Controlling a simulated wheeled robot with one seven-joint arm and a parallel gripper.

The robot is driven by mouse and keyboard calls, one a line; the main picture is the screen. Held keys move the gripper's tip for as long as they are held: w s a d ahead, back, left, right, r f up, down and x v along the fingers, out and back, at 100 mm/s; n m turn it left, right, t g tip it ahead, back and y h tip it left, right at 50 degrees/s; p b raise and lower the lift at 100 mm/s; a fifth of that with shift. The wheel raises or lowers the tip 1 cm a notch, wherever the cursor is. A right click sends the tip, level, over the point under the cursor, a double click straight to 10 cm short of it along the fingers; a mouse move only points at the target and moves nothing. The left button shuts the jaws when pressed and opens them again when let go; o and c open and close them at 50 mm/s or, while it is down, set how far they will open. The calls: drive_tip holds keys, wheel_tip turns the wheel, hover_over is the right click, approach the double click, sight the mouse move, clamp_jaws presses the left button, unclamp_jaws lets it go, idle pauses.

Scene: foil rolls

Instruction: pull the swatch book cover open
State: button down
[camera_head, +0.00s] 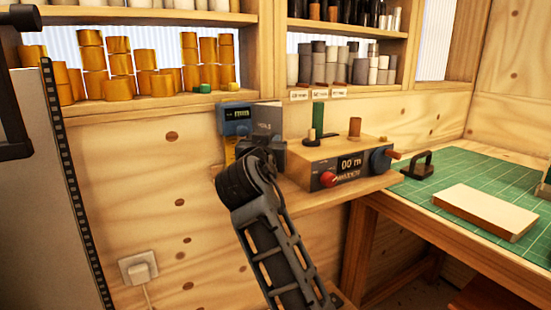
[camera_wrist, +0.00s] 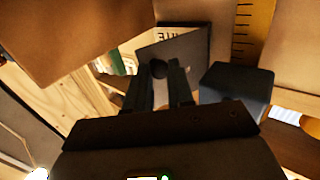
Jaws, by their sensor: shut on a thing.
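The swatch book cover (camera_head: 267,117) looks like a small dark grey panel with pale lettering, standing upright by the wall above the wooden ledge. My gripper (camera_head: 266,150) is at the lower part of the panel in the head view. In the wrist view my gripper's fingers (camera_wrist: 160,80) are on either side of the knob and shut on it. The fingers hide the cover's lower part, and how far it stands open is unclear.
A blue gauge (camera_head: 237,114) stands left of the cover. A wooden control box (camera_head: 340,163) with red and blue knobs sits close on the right. A dark block (camera_wrist: 236,88) is right of my fingers. A green cutting mat (camera_head: 470,175) lies farther right.

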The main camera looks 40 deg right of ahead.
drive_tip(key=shift+w+a+m+g+h+b, duration=0.2)
drive_tip(key=shift+a+m+g+h+b, duration=0.25)
drive_tip(key=shift+g+b, duration=0.25)
drive_tip(key=shift+w+a+m+g+h+b, duration=0.15)
drive_tip(key=shift+a+m+g+h+b, duration=0.25)
drive_tip(key=shift+m+g+b, duration=0.25)
drive_tip(key=c, duration=1)
unclamp_jaws()
drive_tip(key=shift+a, duration=0.1)
drive_tip(key=shift+b+v, duration=0.45)
drive_tip(key=shift+v, duration=3.4)
